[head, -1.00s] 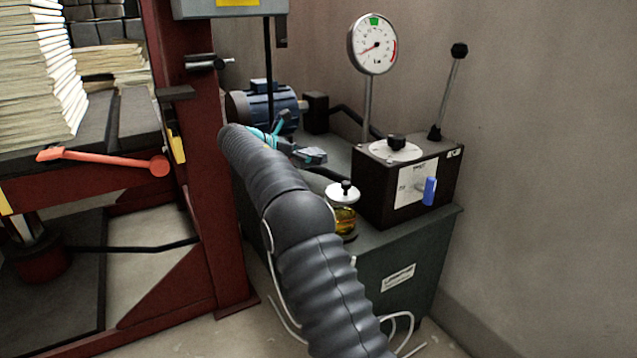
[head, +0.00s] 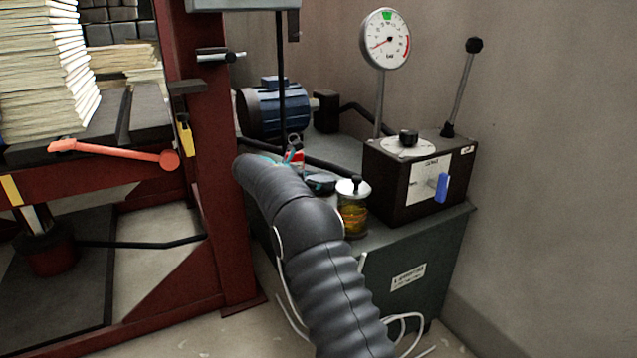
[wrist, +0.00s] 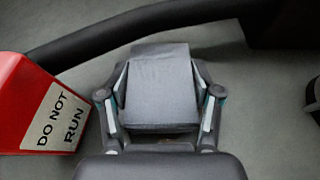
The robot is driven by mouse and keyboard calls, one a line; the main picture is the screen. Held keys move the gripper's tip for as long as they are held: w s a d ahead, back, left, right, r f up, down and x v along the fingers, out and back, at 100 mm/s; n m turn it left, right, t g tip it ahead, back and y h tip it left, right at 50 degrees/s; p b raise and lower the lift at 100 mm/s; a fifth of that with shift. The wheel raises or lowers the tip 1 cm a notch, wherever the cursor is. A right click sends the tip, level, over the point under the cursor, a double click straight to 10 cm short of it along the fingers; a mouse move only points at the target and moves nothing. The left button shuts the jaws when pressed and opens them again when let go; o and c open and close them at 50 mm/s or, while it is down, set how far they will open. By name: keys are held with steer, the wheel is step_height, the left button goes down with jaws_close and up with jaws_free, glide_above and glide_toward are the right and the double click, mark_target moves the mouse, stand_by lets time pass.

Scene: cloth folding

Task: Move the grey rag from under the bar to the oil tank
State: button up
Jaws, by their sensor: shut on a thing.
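The grey rag (wrist: 160,85) is a folded flat pad between the two fingers of my gripper (wrist: 160,100) in the wrist view. My gripper is shut on it. My arm hides most of the gripper in the head view.
A red "DO NOT RUN" tag (wrist: 45,110) stands close left of the gripper. A black hose (wrist: 140,22) runs beyond the rag. A glass jar of yellow oil (head: 353,208), a black control box (head: 400,185) and a blue motor (head: 272,108) are on the tank. The red press frame (head: 215,150) is left.

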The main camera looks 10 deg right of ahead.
steer(key=o, duration=1.2)
steer(key=shift+f, duration=0.1)
steer(key=shift+c, duration=0.2)
